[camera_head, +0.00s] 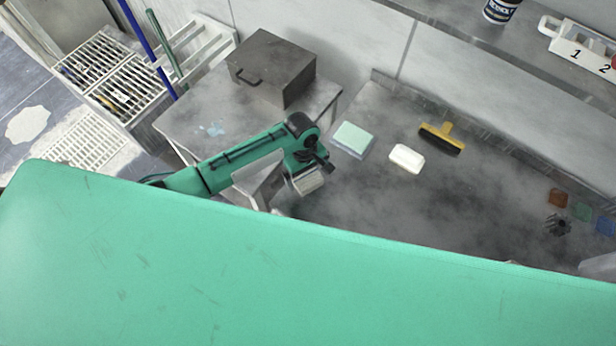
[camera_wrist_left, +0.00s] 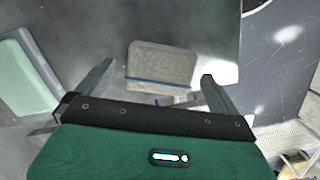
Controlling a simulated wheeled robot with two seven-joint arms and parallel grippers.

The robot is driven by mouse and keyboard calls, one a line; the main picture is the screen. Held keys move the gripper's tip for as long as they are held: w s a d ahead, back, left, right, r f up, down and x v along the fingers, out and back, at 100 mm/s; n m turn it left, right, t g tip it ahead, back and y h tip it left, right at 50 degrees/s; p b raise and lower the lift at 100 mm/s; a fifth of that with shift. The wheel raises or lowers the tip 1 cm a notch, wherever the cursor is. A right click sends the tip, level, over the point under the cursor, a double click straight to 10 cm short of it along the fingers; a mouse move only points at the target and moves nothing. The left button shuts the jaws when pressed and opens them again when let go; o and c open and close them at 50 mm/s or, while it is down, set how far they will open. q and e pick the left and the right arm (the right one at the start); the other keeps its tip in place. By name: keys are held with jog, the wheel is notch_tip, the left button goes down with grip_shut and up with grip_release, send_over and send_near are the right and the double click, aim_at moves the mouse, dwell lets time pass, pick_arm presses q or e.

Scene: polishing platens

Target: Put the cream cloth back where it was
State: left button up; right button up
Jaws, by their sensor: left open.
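A small folded cream cloth (camera_head: 308,182) lies on the grey worktop. In the left wrist view the cream cloth (camera_wrist_left: 162,58) shows a blue stripe along its near side. My left gripper (camera_head: 318,166) is just by the cloth in the head view. In the left wrist view my left gripper (camera_wrist_left: 157,74) is open, with its two fingers apart and the cloth showing beyond and between them. I cannot tell whether the fingers touch it. My right gripper is not in view.
A mint pad (camera_head: 353,138), a white block (camera_head: 407,158) and a yellow-black brush (camera_head: 441,139) lie to the right on the worktop. A grey metal box (camera_head: 272,68) stands behind on the side table. A large green surface fills the front. Small coloured pieces (camera_head: 580,211) lie far right.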

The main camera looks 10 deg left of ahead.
aim_at(305, 174)
pick_arm(q)
notch_tip(305, 174, up, 10)
jog(key=w+a+b, duration=0.1)
dwell(0.6)
